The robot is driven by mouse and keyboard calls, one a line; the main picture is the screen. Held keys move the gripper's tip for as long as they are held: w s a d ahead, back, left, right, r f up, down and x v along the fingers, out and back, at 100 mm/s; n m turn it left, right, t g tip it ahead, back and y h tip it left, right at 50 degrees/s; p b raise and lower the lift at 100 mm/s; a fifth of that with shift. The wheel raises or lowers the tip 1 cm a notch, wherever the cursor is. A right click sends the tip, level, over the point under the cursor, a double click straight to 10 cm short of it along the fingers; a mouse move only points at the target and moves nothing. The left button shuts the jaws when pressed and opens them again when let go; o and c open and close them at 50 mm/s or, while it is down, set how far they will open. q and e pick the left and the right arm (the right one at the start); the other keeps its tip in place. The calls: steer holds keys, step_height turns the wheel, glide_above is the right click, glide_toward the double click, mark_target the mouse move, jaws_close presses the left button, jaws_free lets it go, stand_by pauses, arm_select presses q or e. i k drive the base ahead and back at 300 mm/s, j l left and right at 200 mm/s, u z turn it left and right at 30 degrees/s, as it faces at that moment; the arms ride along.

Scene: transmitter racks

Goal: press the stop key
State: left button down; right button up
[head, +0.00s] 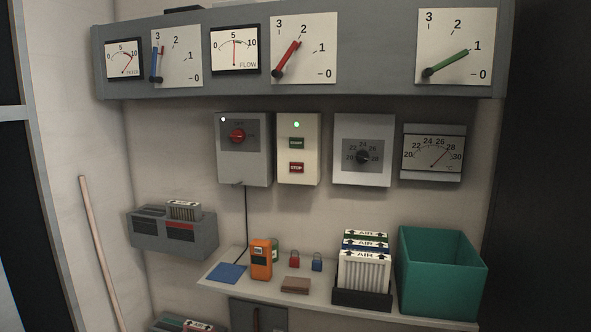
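The stop key (297,168) is a small red button marked STOP. It sits low on a cream control box (311,150) on the back wall. A dark green START key (297,143) is above it, and a green lamp (296,125) glows at the top of the box. Nothing covers the stop key. Neither of my grippers shows in the head view.
A grey box with a red knob (237,135) is left of the control box, and a dial box (363,157) is right. Below, a shelf (330,301) holds an orange meter (261,259), padlocks, air filters and a teal bin (441,275). Gauges line the panel above.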

mark_target(297, 167)
steer(key=i+j, duration=1)
steer(key=i, duration=0.15)
steer(key=z, duration=1.45)
